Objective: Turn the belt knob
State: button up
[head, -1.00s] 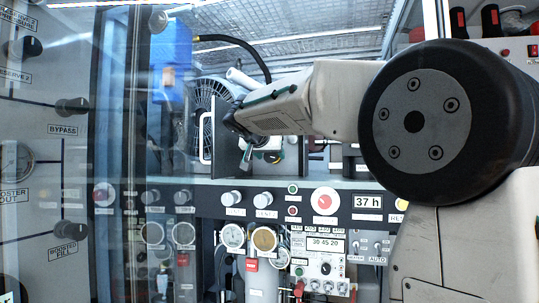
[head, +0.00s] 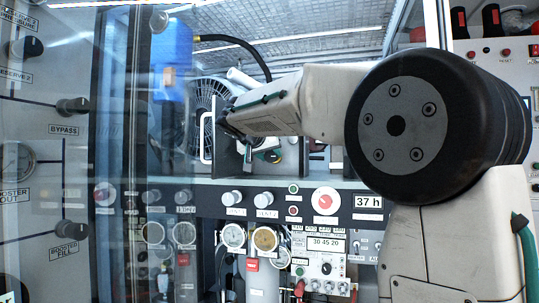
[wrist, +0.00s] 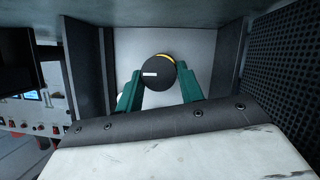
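A round black knob (wrist: 158,73) with a white pointer mark and a yellow arc on its upper right edge shows in the wrist view, on a pale panel in a recess. I take it for the belt knob; I read no label on it. My gripper (wrist: 158,82) is open, with one green finger at the lower left of the knob and one at the lower right. I cannot tell whether either finger touches it. In the head view my gripper (head: 262,156) is small, in the recess behind the front panel, and the knob cannot be made out.
Dark walls (wrist: 90,70) flank the recess, and a perforated black panel (wrist: 290,60) is at the right in the wrist view. In the head view a front panel (head: 330,228) with knobs and gauges lies below, and a glass door (head: 120,130) stands at the left.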

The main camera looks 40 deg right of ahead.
jog(key=o, duration=0.3)
jog(key=shift+r, duration=0.15)
jog(key=s+a+r, duration=0.2)
jog(key=s, duration=0.5)
jog(key=s+a+r, duration=0.2)
jog(key=s, duration=0.6)
jog(key=shift+s+a+r, duration=0.2)
jog(key=shift+a+r, duration=0.1)
